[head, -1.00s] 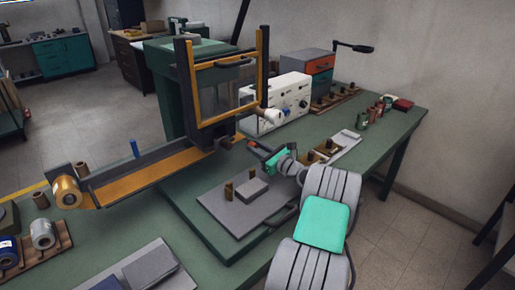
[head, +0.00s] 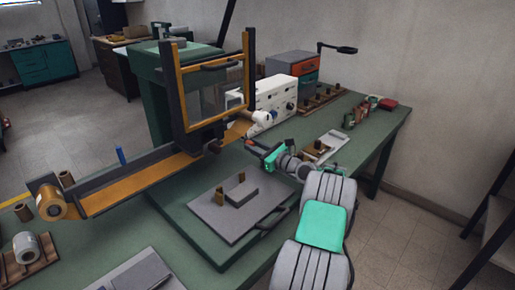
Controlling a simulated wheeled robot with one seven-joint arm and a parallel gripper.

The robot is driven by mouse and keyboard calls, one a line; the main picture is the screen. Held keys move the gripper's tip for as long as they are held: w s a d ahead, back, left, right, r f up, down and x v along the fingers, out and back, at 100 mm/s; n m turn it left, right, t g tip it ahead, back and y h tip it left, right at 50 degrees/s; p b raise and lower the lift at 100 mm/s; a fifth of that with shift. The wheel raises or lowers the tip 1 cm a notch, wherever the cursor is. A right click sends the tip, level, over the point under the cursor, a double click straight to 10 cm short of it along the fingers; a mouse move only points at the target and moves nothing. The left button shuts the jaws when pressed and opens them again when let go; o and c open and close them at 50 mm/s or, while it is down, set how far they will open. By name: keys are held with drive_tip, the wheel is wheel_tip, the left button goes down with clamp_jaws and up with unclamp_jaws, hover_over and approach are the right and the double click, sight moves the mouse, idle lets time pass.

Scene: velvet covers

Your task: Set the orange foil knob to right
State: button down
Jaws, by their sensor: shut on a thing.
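My gripper (head: 254,146), dark with a green body behind it, reaches in from the right at the middle of the head view. It is shut at a small orange-red piece (head: 249,141), which I take to be the orange foil knob. The piece is mostly hidden by the fingers, so its pointing direction cannot be read. It lies just right of the foot of the orange-and-black framed press (head: 181,85). A white control box (head: 278,98) with small dark knobs stands behind.
A grey plate (head: 225,224) with a block and small brown posts lies in front of my arm. A long orange-topped rail (head: 140,186) runs to the left. A drawer unit (head: 293,66) and small cans stand at the back right. The front bench has some clear green surface.

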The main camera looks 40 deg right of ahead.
drive_tip(key=shift+d+r, duration=0.1)
drive_tip(key=shift+d, duration=0.1)
drive_tip(key=c, duration=1.2)
unclamp_jaws()
drive_tip(key=shift+d, duration=0.1)
drive_tip(key=shift+c, duration=0.2)
drive_tip(key=shift+o, duration=0.4)
drive_tip(key=s, duration=0.7)
drive_tip(key=shift+s+d, duration=0.35)
